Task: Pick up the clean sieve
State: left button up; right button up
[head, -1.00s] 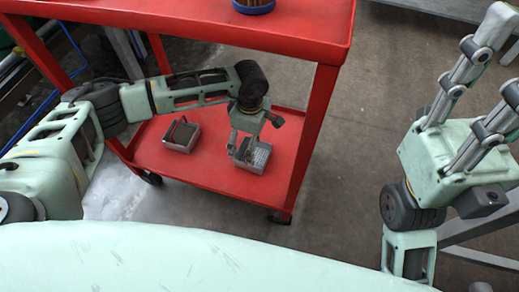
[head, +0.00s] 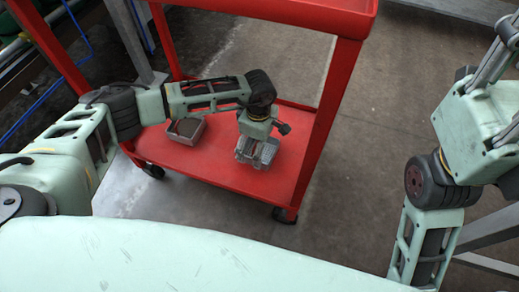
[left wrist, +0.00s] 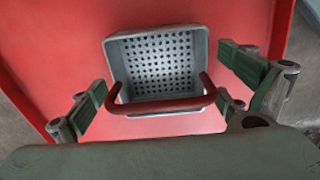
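The clean sieve is a grey square tray with an empty perforated bottom (left wrist: 155,68) and a red-brown handle (left wrist: 160,107). It sits on the red cart's lower shelf, and in the head view (head: 268,154) my gripper partly hides it. My left gripper (head: 256,146) is just above it, pointing down. In the left wrist view the left gripper (left wrist: 163,98) is open, its fingers apart on either side of the handle, with no clear contact. My right gripper (head: 494,60) is raised at the right edge, partly cut off, so its opening cannot be told.
A second grey sieve (head: 186,130) with dark contents stands to the left on the lower shelf (head: 215,165). The cart's upper shelf (head: 290,10) overhangs behind my left arm, and a red post (head: 328,115) stands right of the clean sieve.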

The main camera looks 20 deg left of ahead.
pick_arm(q)
jog(key=c, duration=1.1)
jog(key=shift+o, duration=0.2)
